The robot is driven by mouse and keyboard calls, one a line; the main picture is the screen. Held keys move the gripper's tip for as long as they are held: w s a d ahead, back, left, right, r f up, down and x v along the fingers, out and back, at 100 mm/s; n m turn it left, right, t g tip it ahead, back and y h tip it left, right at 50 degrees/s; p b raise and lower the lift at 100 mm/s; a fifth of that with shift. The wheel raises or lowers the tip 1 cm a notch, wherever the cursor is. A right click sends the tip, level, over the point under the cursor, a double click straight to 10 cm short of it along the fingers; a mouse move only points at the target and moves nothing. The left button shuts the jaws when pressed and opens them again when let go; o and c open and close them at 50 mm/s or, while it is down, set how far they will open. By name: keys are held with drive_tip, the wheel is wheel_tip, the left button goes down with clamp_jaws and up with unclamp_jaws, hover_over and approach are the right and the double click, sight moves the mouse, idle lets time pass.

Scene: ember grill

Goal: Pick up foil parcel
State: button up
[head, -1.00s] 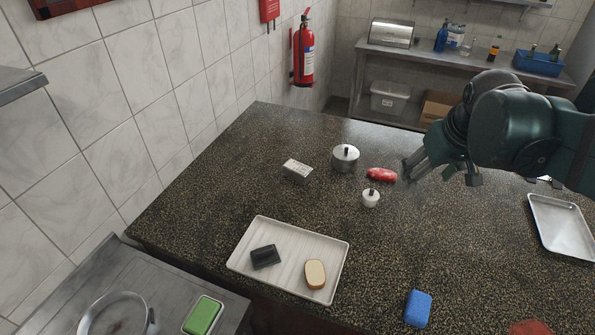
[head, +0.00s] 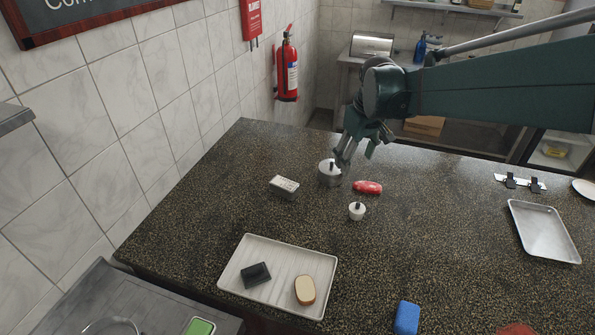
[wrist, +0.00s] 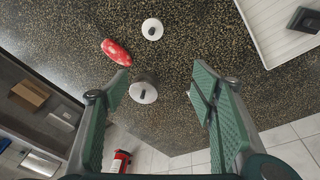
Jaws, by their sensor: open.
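The foil parcel looks to be the small pale silvery block (head: 284,186) with a marked top, lying on the dark speckled counter (head: 210,210). It stands left of a lidded metal pot (head: 329,175). My gripper (head: 357,153) is open and empty, above the counter's far part, up and right of the block and close to the pot in the picture. In the wrist view the pot (wrist: 144,92) shows between the open fingers (wrist: 160,78). I cannot make out the block there; the right finger may hide it.
A red wrapped item (head: 368,187) and a small white lidded pot (head: 357,211) lie right of the block. A cream tray (head: 240,285) with a dark block and a tan sponge is in front. A metal tray (head: 544,232) lies right. A tiled wall bounds the left.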

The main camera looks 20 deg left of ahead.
drive_tip(key=w+a+f+n+p, duration=0.1)
drive_tip(key=w+a+f, duration=0.1)
drive_tip(key=a, duration=0.2)
drive_tip(key=w+a+f+n+g, duration=0.1)
drive_tip(key=w+a+f, duration=0.1)
drive_tip(key=a, duration=0.3)
drive_tip(key=w+a+f+n+p, duration=0.1)
drive_tip(key=w+a+f, duration=0.1)
drive_tip(key=a+f, duration=0.15)
drive_tip(key=n+g+h+p, duration=0.1)
drive_tip(key=n+p, duration=0.1)
drive_tip(key=n, duration=0.1)
hover_over(284, 183)
drive_tip(key=d, duration=0.1)
drive_tip(key=f, duration=0.9)
drive_tip(key=shift+w+f, duration=0.2)
drive_tip(key=shift+s+a+f, duration=0.1)
drive_tip(key=shift+a+f, duration=0.35)
drive_tip(key=shift+a, duration=0.05)
drive_tip(key=shift+f, duration=0.1)
drive_tip(key=shift+f, duration=1.2)
drive_tip(key=shift+f, duration=2.6)
drive_tip(key=shift+c, duration=0.3)
